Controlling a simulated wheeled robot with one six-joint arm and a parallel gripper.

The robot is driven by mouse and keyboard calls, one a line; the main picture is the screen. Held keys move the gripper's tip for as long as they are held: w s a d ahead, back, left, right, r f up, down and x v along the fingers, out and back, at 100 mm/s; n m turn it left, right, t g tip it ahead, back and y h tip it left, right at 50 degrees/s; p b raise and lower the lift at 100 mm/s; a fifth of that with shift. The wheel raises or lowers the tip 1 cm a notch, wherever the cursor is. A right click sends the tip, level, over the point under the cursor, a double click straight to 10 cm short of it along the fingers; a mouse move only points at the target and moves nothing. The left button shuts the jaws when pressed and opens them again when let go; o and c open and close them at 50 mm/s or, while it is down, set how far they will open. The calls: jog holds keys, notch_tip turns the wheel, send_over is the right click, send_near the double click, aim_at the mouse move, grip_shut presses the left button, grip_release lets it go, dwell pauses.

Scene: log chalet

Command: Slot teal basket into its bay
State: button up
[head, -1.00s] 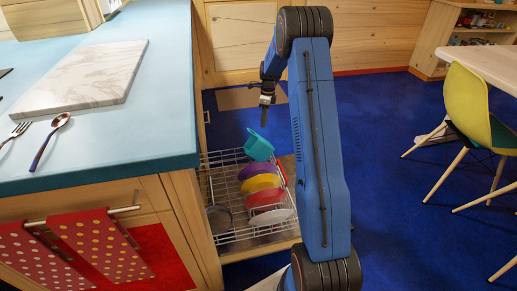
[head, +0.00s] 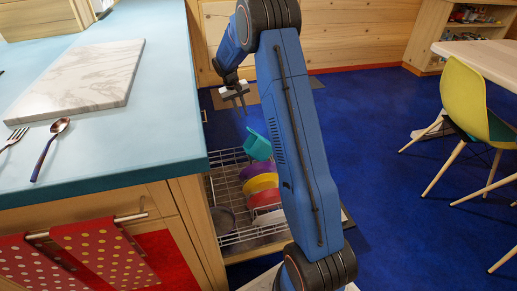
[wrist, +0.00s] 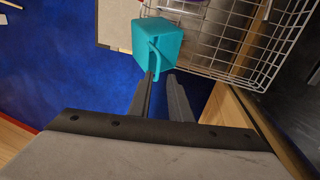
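The teal basket (head: 257,144) is a small box with a loop handle. It sits tilted at the far end of a pulled-out wire rack (head: 226,184), partly over the rim. In the wrist view the basket (wrist: 162,36) lies just beyond the fingertips, its handle pointing toward them. My gripper (head: 238,104) is above and slightly left of the basket in the head view, fingers spread and empty. In the wrist view the gripper (wrist: 162,76) shows a gap between its fingers, with the handle end close by; contact is unclear. I cannot make out the basket's bay.
The blue counter (head: 160,125) rises on the left. A yellow chair (head: 466,100) stands at right. The blue floor between is clear.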

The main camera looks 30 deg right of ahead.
aim_at(256, 146)
jog(key=w+x, duration=0.1)
jog(key=x, duration=1.6)
jog(key=shift+s+f, duration=0.15)
jog(key=shift+s, duration=0.25)
grip_shut()
